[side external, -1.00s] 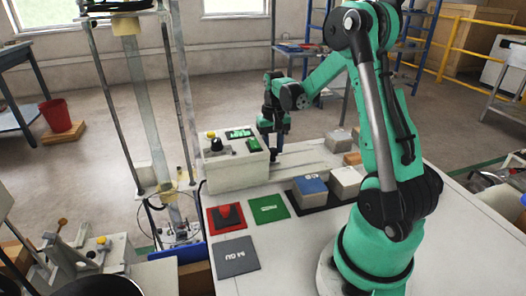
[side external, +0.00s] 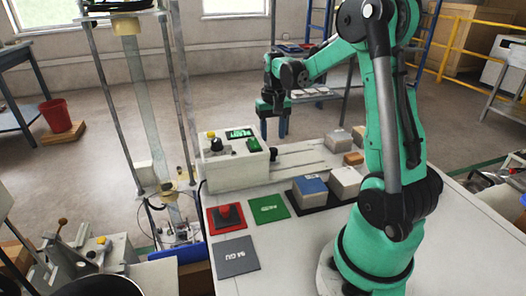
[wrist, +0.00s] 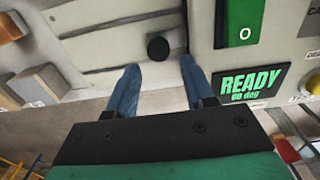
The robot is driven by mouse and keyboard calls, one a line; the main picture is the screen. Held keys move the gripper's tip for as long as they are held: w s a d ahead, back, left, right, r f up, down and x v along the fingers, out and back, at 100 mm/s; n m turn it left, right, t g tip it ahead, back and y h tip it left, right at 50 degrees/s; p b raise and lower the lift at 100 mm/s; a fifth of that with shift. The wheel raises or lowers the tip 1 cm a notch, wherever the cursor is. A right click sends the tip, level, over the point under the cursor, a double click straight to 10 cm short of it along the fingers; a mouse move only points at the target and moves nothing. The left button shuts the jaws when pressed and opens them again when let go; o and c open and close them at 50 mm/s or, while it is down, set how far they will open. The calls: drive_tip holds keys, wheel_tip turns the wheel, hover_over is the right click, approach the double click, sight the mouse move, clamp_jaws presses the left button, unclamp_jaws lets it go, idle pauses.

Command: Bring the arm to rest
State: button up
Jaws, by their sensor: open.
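My gripper (side external: 273,130) hangs in the air above and behind the grey control box (side external: 222,174) in the side view, pointing down. In the wrist view my gripper (wrist: 159,72) shows two blue fingers apart, with nothing between them. A round black knob (wrist: 158,47) on the grooved light-grey surface shows beyond the fingertips, apart from them. The same knob (side external: 273,153) shows below my gripper in the side view. The box's screen (wrist: 248,83) reads READY, 60 deg.
A blue-topped block (side external: 310,184) and a grey block (side external: 345,177) stand on a black tray. A green card (side external: 269,207), a red pad (side external: 226,217) and a grey card (side external: 236,256) lie in front. A tall frame rises left of the table (side external: 300,265). Air around my gripper is clear.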

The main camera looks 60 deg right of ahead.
drive_tip(key=shift+r, duration=0.95)
drive_tip(key=shift+a, duration=0.1)
drive_tip(key=shift+w+a+r, duration=0.2)
drive_tip(key=shift+a, duration=0.05)
drive_tip(key=shift+n+t+h, duration=0.4)
drive_tip(key=shift+n+t, duration=0.3)
drive_tip(key=shift+n, duration=0.2)
drive_tip(key=a, duration=0.1)
drive_tip(key=a+r, duration=0.1)
drive_tip(key=w+a, duration=0.1)
drive_tip(key=shift+w+a+r, duration=0.1)
drive_tip(key=shift+a+r, duration=0.15)
drive_tip(key=shift+r, duration=0.15)
drive_tip(key=a, duration=0.2)
drive_tip(key=a+r+n+t, duration=0.1)
drive_tip(key=a, duration=0.1)
drive_tip(key=a+n, duration=0.1)
drive_tip(key=a, duration=0.2)
drive_tip(key=shift+r+t, duration=0.4)
drive_tip(key=s+a+n+t, duration=0.3)
drive_tip(key=a+n+t, duration=0.1)
drive_tip(key=a, duration=0.7)
drive_tip(key=shift+s+a+f+n+y, duration=0.15)
drive_tip(key=shift+a+f+n+y, duration=0.1)
drive_tip(key=shift+n+y, duration=0.25)
drive_tip(key=shift+o, duration=0.4)
drive_tip(key=shift+d, duration=0.1)
